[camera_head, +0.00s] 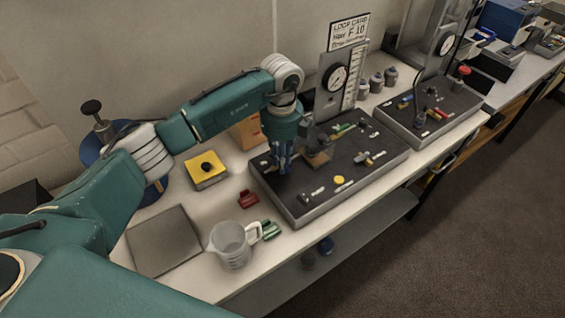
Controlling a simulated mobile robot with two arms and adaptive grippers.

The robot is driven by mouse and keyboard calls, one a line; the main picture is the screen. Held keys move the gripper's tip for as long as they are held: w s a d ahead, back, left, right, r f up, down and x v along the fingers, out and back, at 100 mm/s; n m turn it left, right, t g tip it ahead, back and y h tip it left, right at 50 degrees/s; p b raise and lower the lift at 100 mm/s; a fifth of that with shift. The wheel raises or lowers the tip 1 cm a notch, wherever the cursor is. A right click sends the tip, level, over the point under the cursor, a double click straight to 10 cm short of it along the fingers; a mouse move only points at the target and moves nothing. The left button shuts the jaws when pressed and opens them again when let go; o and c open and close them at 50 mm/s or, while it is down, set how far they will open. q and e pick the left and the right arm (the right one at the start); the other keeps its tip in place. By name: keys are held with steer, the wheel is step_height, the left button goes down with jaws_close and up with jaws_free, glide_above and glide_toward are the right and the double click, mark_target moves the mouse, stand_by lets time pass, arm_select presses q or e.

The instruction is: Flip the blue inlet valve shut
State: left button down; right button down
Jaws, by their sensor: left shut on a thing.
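The near test panel (325,178) is a dark-topped box on the bench, with small levers and fittings on its top. My left gripper (281,167) points down over the panel's left part and is shut on a small blue part, taken as the blue inlet valve. The fingers hide most of the valve, so its angle cannot be told. My right gripper is not in view.
A clear jug (231,246), a grey plate (163,241), a yellow block (206,170) and a small red piece (248,199) lie left of the panel. A gauge (337,78) stands behind it. A second panel (455,104) is further right.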

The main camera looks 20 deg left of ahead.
arm_select(q)
steer(key=c, duration=1.6)
jaws_free()
steer(key=shift+o, duration=0.2)
step_height(320, 180, up, 12)
steer(key=shift+s+d, duration=0.1)
